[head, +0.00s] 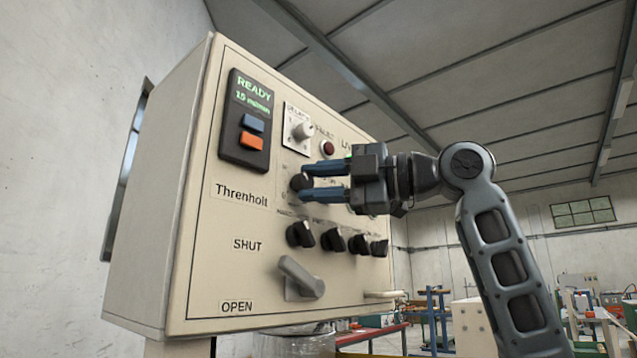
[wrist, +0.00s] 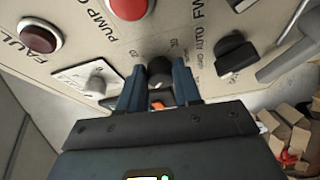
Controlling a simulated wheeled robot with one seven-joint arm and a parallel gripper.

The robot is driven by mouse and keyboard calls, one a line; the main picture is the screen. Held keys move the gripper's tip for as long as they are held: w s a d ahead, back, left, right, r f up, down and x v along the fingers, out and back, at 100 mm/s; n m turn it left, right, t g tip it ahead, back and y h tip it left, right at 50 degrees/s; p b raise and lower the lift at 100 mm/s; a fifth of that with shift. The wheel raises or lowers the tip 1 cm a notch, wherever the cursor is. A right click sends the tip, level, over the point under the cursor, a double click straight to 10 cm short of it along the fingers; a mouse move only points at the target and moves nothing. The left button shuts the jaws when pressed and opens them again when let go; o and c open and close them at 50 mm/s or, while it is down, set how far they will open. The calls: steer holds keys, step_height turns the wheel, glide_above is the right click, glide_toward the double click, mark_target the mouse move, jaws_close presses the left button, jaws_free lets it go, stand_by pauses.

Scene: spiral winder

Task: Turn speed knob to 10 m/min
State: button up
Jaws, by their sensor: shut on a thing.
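The cream control panel (head: 235,180) fills the middle of the head view. Its small display (head: 252,95) reads READY and what looks like 15 m/min in green. A round black knob (head: 299,183) sits on the panel right of the Threnholt label, and it also shows in the wrist view (wrist: 160,72). My gripper (head: 308,182) comes from the right with its two blue fingers on either side of this knob, shut on it. In the wrist view my gripper (wrist: 160,84) has the knob between its fingertips. Part of the scale around the knob is hidden by the fingers.
A row of black selector knobs (head: 333,240) lies just below my gripper. A grey lever (head: 300,277) stands lower, between SHUT and OPEN. A white knob (head: 302,131) and a dark red lamp (head: 328,149) are above. A red button (wrist: 128,8) shows in the wrist view.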

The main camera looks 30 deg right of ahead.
steer(key=o, duration=1)
steer(key=shift+o, duration=0.2)
steer(key=b+v, duration=0.1)
steer(key=v, duration=0.6)
steer(key=shift+s+d, duration=0.25)
steer(key=shift+s, duration=0.1)
steer(key=shift+f, duration=0.1)
